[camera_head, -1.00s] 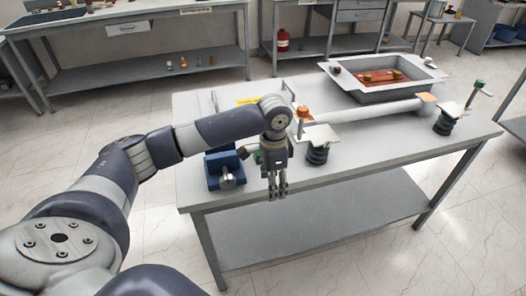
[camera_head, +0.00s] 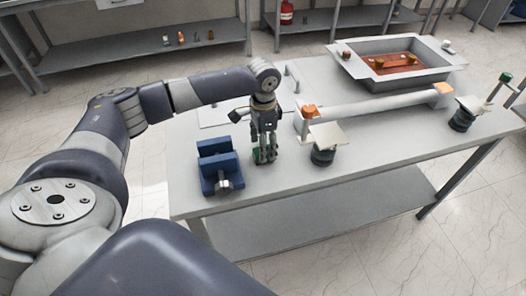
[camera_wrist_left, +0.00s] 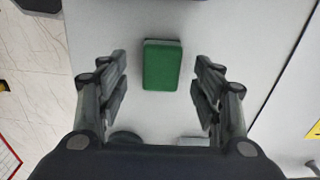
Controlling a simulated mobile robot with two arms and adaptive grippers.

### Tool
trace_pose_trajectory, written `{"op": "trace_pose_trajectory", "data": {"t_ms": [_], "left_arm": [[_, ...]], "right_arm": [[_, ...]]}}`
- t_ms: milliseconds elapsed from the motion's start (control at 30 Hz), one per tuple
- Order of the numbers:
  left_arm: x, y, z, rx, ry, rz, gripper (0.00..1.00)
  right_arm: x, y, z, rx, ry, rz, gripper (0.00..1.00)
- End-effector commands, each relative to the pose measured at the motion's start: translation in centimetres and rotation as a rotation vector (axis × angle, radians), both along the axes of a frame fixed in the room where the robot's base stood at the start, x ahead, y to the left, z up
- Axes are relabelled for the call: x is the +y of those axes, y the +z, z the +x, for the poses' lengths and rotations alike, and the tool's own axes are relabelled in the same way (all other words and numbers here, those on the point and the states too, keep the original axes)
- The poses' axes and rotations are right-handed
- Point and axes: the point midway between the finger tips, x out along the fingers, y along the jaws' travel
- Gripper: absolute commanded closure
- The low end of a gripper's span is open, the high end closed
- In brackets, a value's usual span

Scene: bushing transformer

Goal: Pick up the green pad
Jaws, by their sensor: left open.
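The green pad (camera_wrist_left: 162,66) is a small green block lying flat on the grey table, seen in the left wrist view. It lies midway between the two open fingers of my left gripper (camera_wrist_left: 160,88), slightly beyond their tips, and neither finger touches it. In the head view my left gripper (camera_head: 265,158) points down over the table, and a bit of the green pad (camera_head: 257,157) shows behind its fingers, mostly hidden. My right gripper is not in view.
A blue vise (camera_head: 218,168) stands close left of the gripper. A black ribbed bushing with a pale plate (camera_head: 323,156) stands close right. A long white cylinder (camera_head: 375,110) and a grey tray (camera_head: 400,88) lie farther back. The table's front edge is near.

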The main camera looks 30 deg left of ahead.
Motion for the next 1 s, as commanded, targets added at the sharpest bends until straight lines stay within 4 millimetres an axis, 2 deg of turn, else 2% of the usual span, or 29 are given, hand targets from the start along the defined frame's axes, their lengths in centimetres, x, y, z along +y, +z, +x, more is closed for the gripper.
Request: {"op": "trace_pose_trajectory", "data": {"t_ms": [33, 167, 467, 667, 1000], "left_arm": [[0.0, -0.6, -0.3, 0.004, 0.0, 0.002, 0.4], [0.0, -2.3, -0.3, 0.002, 0.001, 0.0, 0.4], [0.0, -2.9, -0.2, -0.001, 0.0, 0.001, 0.4], [0.0, -2.9, -0.2, 0.0, 0.0, 0.0, 0.85], [0.0, -2.8, -0.2, 0.0, 0.0, 0.0, 0.87]], "right_arm": [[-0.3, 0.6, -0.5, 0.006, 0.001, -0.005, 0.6], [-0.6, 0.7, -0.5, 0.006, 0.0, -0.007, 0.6], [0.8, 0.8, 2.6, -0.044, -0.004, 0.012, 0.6], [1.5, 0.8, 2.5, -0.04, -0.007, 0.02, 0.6], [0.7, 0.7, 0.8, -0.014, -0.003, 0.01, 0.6]]}}
